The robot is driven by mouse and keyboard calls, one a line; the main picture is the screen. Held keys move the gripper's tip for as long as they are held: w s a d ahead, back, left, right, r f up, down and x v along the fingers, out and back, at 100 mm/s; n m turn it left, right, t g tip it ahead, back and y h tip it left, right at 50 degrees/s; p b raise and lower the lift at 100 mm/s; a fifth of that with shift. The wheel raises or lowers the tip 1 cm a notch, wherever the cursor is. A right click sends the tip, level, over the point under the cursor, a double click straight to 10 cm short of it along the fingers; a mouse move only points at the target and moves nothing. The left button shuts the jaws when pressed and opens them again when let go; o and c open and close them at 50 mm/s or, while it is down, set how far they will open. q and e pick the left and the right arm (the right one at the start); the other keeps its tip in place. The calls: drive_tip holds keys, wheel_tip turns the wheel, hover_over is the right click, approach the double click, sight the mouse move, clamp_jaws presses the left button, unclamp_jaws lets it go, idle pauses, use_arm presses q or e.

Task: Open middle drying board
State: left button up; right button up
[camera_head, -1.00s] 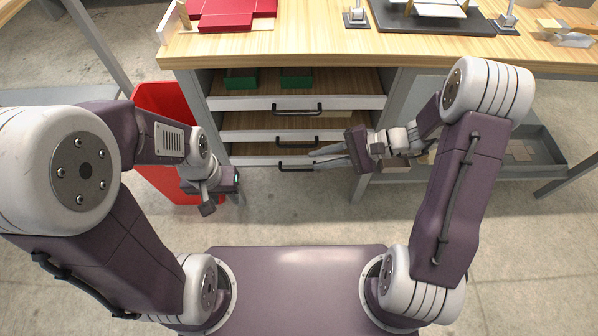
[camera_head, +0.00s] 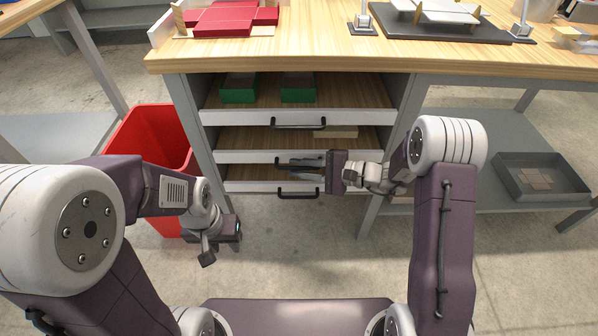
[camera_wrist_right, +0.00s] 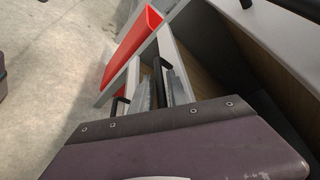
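The middle drying board (camera_head: 240,157) is a light-fronted shelf board between two others in the grey cabinet under the worktop. Its black bar handle (camera_head: 279,161) is partly hidden by my right gripper. My right gripper (camera_head: 298,164) reaches in from the right, along the bar. In the right wrist view its two grey fingers lie close on either side of the black handle (camera_wrist_right: 158,80), and it looks shut on it. My left gripper (camera_head: 222,240) hangs to the left, in front of the red bin and apart from the boards. Its finger gap is not clear.
The top board (camera_head: 240,119) holds green boxes, and its handle is just above. The bottom board (camera_head: 250,188) has its handle just below. A red bin (camera_head: 150,135) stands left, a grey tray (camera_head: 540,178) lies on the right shelf. The floor in front is clear.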

drive_tip(key=shift+a, duration=0.1)
clamp_jaws()
idle(1.4)
